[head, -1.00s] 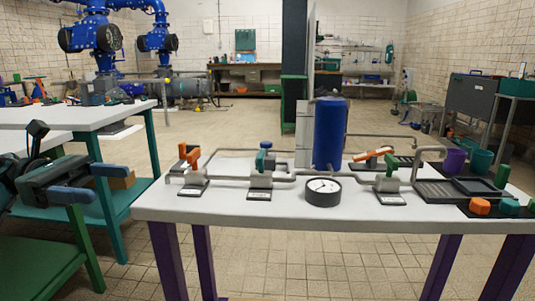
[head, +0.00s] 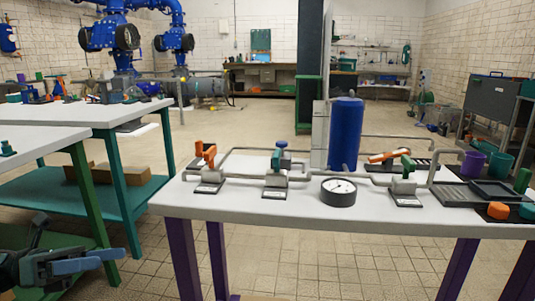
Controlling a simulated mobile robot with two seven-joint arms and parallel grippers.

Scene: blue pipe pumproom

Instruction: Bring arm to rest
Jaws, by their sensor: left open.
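My left gripper (head: 112,259) is low at the left edge of the head view, open, with nothing between its blue-grey fingers. It is left of the white table (head: 260,208) and lower than its top, apart from it. My right gripper is not in view.
A second white table (head: 80,114) with a teal lower shelf (head: 150,195) stands at the left, and a green-legged table (head: 40,138) is close to my left arm. A purple cup (head: 473,163) and an orange piece (head: 498,210) are at the right. Tiled floor (head: 215,125) lies open behind.

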